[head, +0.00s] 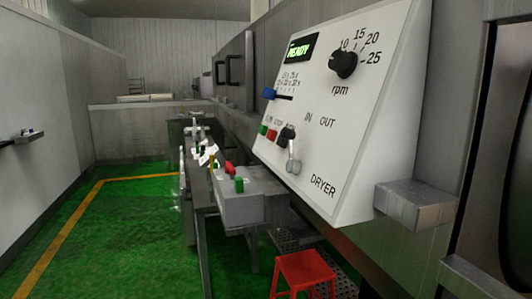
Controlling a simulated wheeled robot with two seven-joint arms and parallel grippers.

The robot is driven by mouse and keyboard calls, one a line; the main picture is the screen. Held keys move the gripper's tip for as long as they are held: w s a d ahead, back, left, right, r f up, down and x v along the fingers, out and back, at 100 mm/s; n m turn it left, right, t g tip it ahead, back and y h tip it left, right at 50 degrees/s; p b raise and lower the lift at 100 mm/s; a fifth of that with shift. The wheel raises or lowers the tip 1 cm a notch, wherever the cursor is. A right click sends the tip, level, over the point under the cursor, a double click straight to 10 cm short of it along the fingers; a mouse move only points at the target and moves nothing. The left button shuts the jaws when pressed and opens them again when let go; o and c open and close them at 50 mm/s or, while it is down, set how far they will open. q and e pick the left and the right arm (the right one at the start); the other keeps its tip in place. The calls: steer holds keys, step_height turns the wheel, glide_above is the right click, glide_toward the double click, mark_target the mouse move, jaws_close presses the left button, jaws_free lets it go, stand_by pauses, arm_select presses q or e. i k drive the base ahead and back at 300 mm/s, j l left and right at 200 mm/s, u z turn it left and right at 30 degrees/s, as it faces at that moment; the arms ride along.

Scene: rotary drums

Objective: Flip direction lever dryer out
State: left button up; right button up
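The dryer control panel (350,120) is a white sloped box marked DRYER on the right. Its lever (292,155) has a silver shaft and base below a black knob (287,133). The lever leans up and slightly left, below and left of the IN and OUT labels. I take it as the direction lever; the lean looks nearer the IN side. Neither of my grippers can be clearly made out in the head view, and nothing touches the lever.
The panel also has a black rpm dial (344,64), a blue slider (269,93), green and red buttons (272,134) and a READY display (301,49). A red stool (304,270) and grey box (240,205) stand below. Green floor (120,235) is open at left.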

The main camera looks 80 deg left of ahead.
mark_target(294, 166)
steer(key=u, duration=0.45)
steer(key=j+u, duration=0.1)
steer(key=u, duration=0.8)
steer(key=j+u, duration=0.1)
steer(key=u, duration=0.8)
steer(key=i+j+z, duration=0.1)
steer(key=j+z, duration=0.15)
steer(key=z, duration=0.2)
steer(key=j+z, duration=0.3)
steer(key=z, duration=0.15)
